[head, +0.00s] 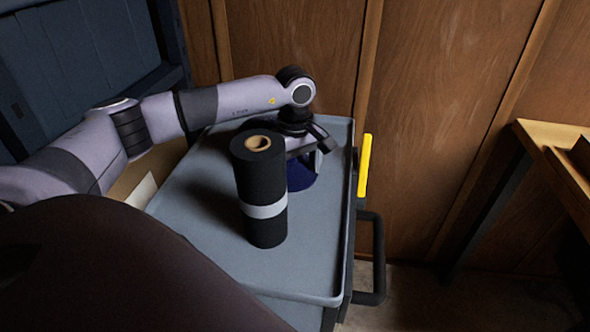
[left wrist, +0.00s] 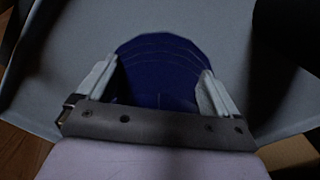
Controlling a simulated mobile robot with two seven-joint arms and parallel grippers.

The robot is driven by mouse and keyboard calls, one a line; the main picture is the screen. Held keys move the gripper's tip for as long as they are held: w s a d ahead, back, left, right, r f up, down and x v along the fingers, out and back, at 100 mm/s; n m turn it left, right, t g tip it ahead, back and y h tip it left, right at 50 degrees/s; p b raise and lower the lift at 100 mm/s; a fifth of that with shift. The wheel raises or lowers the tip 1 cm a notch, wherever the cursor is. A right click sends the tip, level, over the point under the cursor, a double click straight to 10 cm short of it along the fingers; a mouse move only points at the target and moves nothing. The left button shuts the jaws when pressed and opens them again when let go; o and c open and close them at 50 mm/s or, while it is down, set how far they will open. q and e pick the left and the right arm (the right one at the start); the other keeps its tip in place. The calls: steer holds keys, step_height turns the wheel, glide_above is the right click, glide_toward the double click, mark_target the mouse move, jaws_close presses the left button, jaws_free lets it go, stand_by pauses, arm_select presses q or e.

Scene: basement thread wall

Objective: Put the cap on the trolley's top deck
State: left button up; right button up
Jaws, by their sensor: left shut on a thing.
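The cap (head: 303,178) is dark blue and sits at the trolley's top deck, behind the black roll and partly hidden by my gripper. The trolley's top deck (head: 190,215) is a grey tray with a raised rim. My left gripper (head: 318,152) is shut on the cap, low over the deck. In the left wrist view the cap (left wrist: 160,75) lies between the two pale fingers (left wrist: 158,90), with the grey deck behind it. I cannot tell whether the cap touches the deck. My right gripper is not in view.
A black roll (head: 262,190) with a grey band stands upright on the deck, close in front of my left gripper. The trolley has a black handle (head: 376,262) and a yellow strip (head: 364,165) at right. A wooden table (head: 550,135) stands far right. The deck's front is clear.

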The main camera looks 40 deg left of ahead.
arm_select(q)
steer(key=o, duration=0.7)
step_height(320, 180, up, 12)
steer(key=shift+r+p, duration=0.1)
steer(key=shift+p, duration=0.55)
